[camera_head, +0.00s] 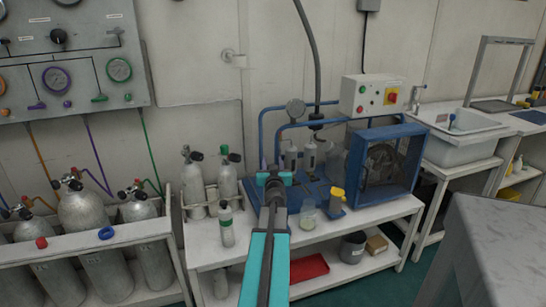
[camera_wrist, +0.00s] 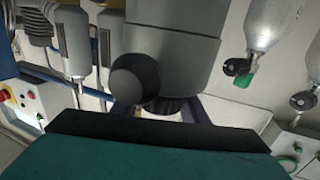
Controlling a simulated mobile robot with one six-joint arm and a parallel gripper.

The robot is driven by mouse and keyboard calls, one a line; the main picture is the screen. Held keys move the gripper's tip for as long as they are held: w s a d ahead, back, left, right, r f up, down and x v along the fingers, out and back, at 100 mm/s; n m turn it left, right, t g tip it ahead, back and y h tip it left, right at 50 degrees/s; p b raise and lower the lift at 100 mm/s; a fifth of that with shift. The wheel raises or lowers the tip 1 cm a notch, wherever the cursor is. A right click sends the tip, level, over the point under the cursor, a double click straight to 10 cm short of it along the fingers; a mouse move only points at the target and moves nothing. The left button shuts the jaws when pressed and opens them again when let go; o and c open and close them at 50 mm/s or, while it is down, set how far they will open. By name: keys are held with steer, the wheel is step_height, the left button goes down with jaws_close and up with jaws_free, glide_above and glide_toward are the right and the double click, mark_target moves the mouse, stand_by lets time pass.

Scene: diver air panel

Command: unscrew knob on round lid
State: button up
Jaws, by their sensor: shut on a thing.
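My gripper (camera_head: 274,179) is at the blue compressor bench in the head view, just left of two small grey upright canisters. In the wrist view my gripper (camera_wrist: 160,108) is shut on a small dark ribbed part, which looks like the knob (camera_wrist: 165,105). A large grey round body (camera_wrist: 178,45) sits directly beyond it, with a black ball-shaped piece (camera_wrist: 135,78) in front on the left. I cannot tell clearly which surface is the round lid. My gripper and arm hide the knob in the head view.
Gas cylinders (camera_head: 193,185) stand close on the left. The canisters (camera_head: 310,155), a yellow-topped part (camera_head: 337,197) and a caged blue fan unit (camera_head: 383,162) are on the right. A glass jar (camera_head: 308,213) stands near the bench's front.

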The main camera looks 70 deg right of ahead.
steer(key=shift+t+p, duration=0.3)
steer(key=shift+p, duration=0.7)
steer(key=o, duration=1.1)
steer(key=shift+a, duration=0.15)
steer(key=p+v, duration=0.2)
steer(key=v, duration=0.6)
steer(key=shift+s+a+r+p, duration=0.1)
steer(key=shift+a+r+p, duration=0.15)
steer(key=shift+p, duration=0.1)
steer(key=p+v, duration=0.1)
steer(key=p, duration=0.3)
steer(key=shift+s+a+p, duration=0.1)
steer(key=shift+a+p, duration=0.15)
steer(key=shift+p, duration=0.15)
steer(key=shift+a+p, duration=0.1)
steer(key=shift+p, duration=0.2)
